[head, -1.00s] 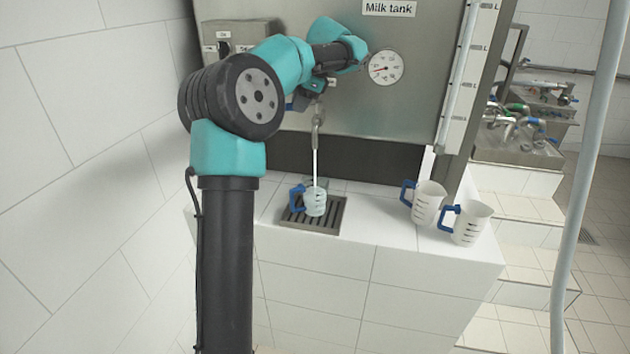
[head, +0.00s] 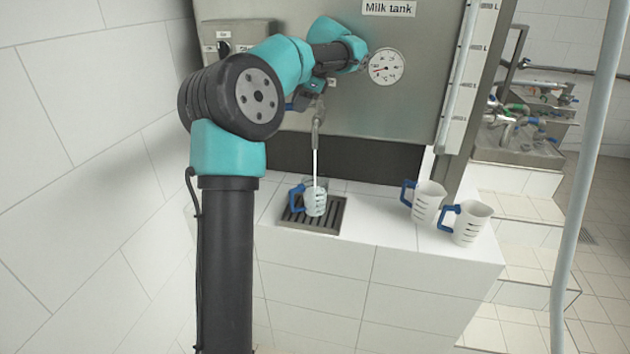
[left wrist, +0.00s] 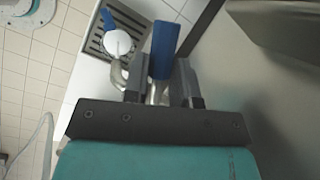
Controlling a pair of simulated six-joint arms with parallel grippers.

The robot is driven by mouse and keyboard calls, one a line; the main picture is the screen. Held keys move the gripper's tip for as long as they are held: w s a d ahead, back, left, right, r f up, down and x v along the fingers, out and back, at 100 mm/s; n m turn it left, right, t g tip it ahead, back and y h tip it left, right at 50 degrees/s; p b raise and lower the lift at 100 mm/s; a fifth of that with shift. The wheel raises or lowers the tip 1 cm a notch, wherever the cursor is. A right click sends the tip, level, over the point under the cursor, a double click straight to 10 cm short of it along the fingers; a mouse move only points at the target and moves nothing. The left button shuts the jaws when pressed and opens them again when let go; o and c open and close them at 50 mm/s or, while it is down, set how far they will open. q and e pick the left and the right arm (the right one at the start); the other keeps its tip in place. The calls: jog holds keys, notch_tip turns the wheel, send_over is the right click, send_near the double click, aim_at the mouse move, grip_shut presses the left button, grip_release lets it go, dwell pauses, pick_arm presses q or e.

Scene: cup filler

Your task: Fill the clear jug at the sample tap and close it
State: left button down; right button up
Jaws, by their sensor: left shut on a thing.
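The clear jug (head: 315,204) with a blue handle stands upright on the drip grate (head: 330,223) under the sample tap (head: 318,116). A thin white stream falls from the tap into it, and white milk shows inside; its exact level is hard to read. The left wrist view shows the jug's round white milk surface (left wrist: 117,42) from above. My left gripper (head: 305,96) is at the tap, above the jug. In the left wrist view it is shut on the tap's blue lever (left wrist: 164,48). My right gripper is in neither view.
Two whitish jugs with blue handles, one (head: 428,202) behind the other (head: 470,223), stand on the tiled ledge (head: 385,230) to the right. The steel milk tank (head: 420,110) with a dial gauge (head: 386,68) rises behind. A pale hose (head: 580,200) hangs at the right.

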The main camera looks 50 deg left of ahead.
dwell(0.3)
pick_arm(q)
jog(key=shift+w+a+m+t, duration=0.25)
jog(key=shift+a+m+t, duration=0.1)
jog(key=shift+m, duration=0.55)
jog(key=shift+w+a+m+t, duration=0.25)
jog(key=shift+m+t, duration=0.1)
jog(key=shift+m, duration=0.55)
jog(key=shift+y, duration=0.3)
jog(key=c, duration=1.9)
grip_release()
jog(key=shift+w+a+m+t, duration=0.2)
jog(key=shift+w+m+t, duration=0.1)
jog(key=shift+m, duration=0.4)
jog(key=shift+o, duration=0.3)
jog(key=shift+o, duration=0.6)
jog(key=shift+w+a+r+m, duration=0.1)
jog(key=shift+m, duration=0.2)
jog(key=o, duration=1)
